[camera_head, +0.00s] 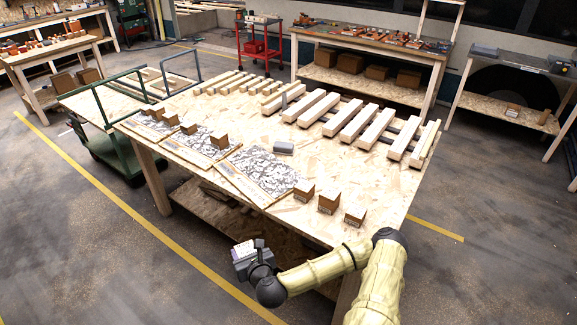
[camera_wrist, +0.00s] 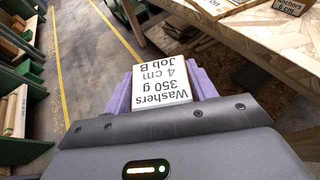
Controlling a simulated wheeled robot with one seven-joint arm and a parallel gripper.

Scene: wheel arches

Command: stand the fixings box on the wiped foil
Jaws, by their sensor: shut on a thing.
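My gripper (camera_head: 243,249) is shut on a small box (camera_wrist: 163,83), held off the table's near left edge, over the floor. Its white label reads "Washers 350 g 4 cm Job B", upside down in the wrist view; purple fingers (camera_wrist: 205,84) flank it. Three foil-covered panels lie along the table's left side. The nearest foil (camera_head: 262,170) has no box on it. The middle foil (camera_head: 196,146) has one box (camera_head: 219,140) at its right end. The far foil (camera_head: 150,127) has several small boxes around its right side. I cannot tell which foil is wiped.
Three brown boxes (camera_head: 328,202) stand on the chipboard table (camera_head: 385,185) right of the nearest foil; one label (camera_wrist: 290,6) reads "Anchors 6 cm". A grey block (camera_head: 284,148) lies beyond that foil. Pale wooden slats (camera_head: 352,122) fill the far side. A green cart (camera_head: 115,150) stands left.

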